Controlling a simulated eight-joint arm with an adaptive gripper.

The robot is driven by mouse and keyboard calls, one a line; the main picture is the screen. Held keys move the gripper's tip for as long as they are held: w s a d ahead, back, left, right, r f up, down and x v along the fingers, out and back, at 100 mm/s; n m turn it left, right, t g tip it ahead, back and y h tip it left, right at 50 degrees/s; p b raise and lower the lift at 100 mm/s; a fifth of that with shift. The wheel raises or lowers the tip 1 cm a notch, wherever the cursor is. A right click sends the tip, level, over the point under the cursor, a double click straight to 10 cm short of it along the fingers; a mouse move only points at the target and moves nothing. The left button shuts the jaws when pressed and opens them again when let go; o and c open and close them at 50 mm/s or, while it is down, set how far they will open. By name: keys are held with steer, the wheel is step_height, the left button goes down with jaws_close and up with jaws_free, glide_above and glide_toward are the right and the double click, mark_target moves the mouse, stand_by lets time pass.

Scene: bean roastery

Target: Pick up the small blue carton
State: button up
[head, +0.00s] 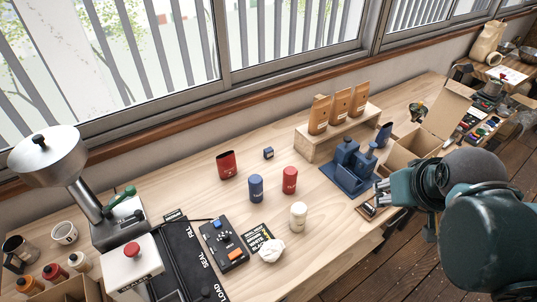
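A small dark blue box (268,153), which looks like the small blue carton, stands on the wooden table near the window side. It is apart from the things around it, and nothing covers it. My gripper (381,192) is at the right, over the table's front edge beside the blue stand. It is well to the right of the small box and nearer the camera. The fingers are small and partly merge with the things behind them, so I cannot tell whether they are open.

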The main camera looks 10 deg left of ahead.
steer(key=w+a+r+n+g, duration=0.1)
steer(key=w+a+n, duration=0.2)
steer(key=w, duration=0.4)
steer(key=w+a+r+n, duration=0.1)
steer(key=w+a+n, duration=0.25)
steer(key=w, duration=0.35)
steer(key=n+g+h+b, duration=0.2)
steer(key=n+h, duration=0.1)
steer(key=n, duration=1.6)
glide_above(268, 150)
steer(key=s+a, duration=0.2)
step_height(268, 150, down, 30)
steer(key=shift+w+d+r, duration=0.15)
steer(key=shift+r, duration=0.05)
steer(key=shift+m, duration=0.25)
steer(key=shift+f, duration=0.1)
steer(key=shift+x, duration=1.2)
steer(key=shift+f, duration=0.1)
